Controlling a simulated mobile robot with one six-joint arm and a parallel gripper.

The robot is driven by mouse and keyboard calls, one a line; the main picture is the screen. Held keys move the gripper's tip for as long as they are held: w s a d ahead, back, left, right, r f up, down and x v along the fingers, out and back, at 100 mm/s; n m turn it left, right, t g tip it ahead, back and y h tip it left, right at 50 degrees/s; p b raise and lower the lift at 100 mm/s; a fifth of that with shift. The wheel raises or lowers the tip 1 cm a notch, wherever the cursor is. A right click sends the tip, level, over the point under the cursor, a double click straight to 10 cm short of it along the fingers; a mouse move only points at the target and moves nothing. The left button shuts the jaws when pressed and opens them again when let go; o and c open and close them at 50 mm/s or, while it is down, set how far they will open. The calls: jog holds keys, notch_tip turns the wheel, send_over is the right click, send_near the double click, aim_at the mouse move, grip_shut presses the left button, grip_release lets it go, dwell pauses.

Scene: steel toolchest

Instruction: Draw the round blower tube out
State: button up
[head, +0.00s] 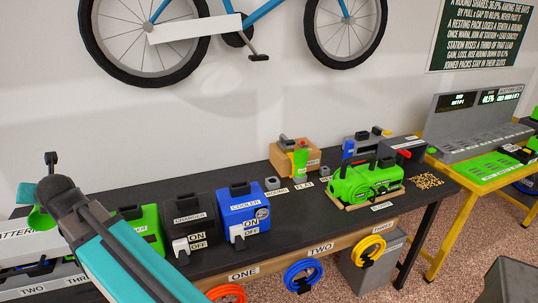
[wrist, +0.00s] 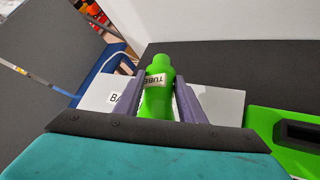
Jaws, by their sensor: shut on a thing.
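The round blower tube (wrist: 158,98) is bright green with a narrower rounded far end and a white label reading TUBE. In the wrist view it lies between the two grey-purple fingers of my gripper (wrist: 160,82), which is shut on it. A pale grey case with a partly hidden label starting BA (wrist: 104,92) lies under and beside the fingers. In the head view my teal arm reaches to the left end of the bench; a green piece (head: 40,219) shows beside its dark joint, but I cannot see the grip there.
The dark bench (head: 285,222) bears the black charger (head: 189,216), the blue cooler (head: 242,208) and a green machine (head: 364,184) on a wooden base. Coiled hoses hang along the front edge. A yellow-framed table (head: 463,163) stands at right. A bicycle hangs on the wall.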

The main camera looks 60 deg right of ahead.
jog(key=s+d+f+m+g+h+p, duration=0.1)
jog(key=d+m+g, duration=0.3)
jog(key=d, duration=1.4)
jog(key=s+d+f+m+g+h+p, duration=0.2)
jog(key=d+m, duration=1)
jog(key=d, duration=0.6)
jog(key=s+f+g+p, duration=0.1)
jog(key=s+g+p, duration=0.1)
jog(key=g, duration=0.1)
jog(key=shift+d+h, duration=0.15)
jog(key=shift+h, duration=0.15)
jog(key=s+d+m+p, duration=0.1)
jog(key=s+d+m, duration=0.2)
jog(key=d, duration=0.2)
jog(key=s+d+f+m+y+p, duration=0.1)
jog(key=s+d+m, duration=0.3)
jog(key=d, duration=0.2)
jog(key=s+d+f+m+y+p, duration=0.1)
jog(key=s+d+m, duration=0.3)
jog(key=d, duration=0.2)
jog(key=shift+s+d+f, duration=0.15)
jog(key=shift+d+f, duration=0.05)
grip_shut()
jog(key=s+d+f+m+t+h+p, duration=0.2)
jog(key=s+d+m, duration=0.7)
jog(key=s+d, duration=0.5)
jog(key=shift+s+d+f+m+t+h+p, duration=0.2)
jog(key=shift+s+d+m+t+h+p, duration=0.15)
jog(key=shift+s+p, duration=0.4)
